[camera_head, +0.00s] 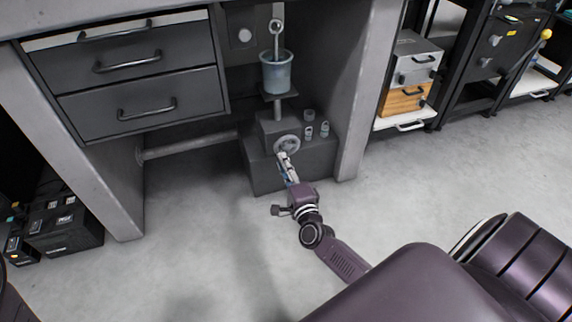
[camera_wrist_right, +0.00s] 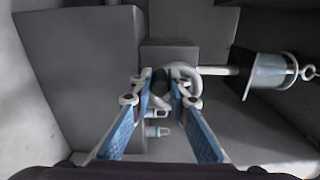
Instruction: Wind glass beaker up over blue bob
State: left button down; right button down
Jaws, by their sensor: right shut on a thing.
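The glass beaker (camera_head: 276,78) stands upright on a small plate on top of a metal post; it also shows sideways in the wrist view (camera_wrist_right: 268,74). A metal rod with a ring top (camera_head: 276,29) comes down into the beaker's mouth. I cannot make out the blue bob as a separate shape; the beaker wall may hide it. Below the post, a light handwheel (camera_head: 291,140) sits on the front of the grey stand (camera_head: 262,172). My right gripper (camera_head: 283,156) is shut on the handwheel's rim (camera_wrist_right: 185,72). My left gripper is not in view.
Several small weights (camera_head: 309,130) sit on the stand's step, right of the handwheel. The stand is between a drawer unit (camera_head: 140,75) and a grey table leg (camera_head: 358,100). Black boxes (camera_head: 65,228) stand on the left. The floor in front is clear.

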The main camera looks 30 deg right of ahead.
jog(key=shift+a+r+m, duration=0.2)
jog(key=shift+r+m, duration=0.05)
jog(key=shift+m, duration=0.85)
jog(key=shift+a+r+m, duration=0.15)
jog(key=shift+r+m, duration=0.1)
jog(key=shift+m, duration=0.85)
jog(key=c, duration=1.8)
grip_release()
jog(key=shift+c, duration=0.2)
jog(key=v, duration=1.2)
jog(key=shift+w+r, duration=0.1)
jog(key=shift+r, duration=0.05)
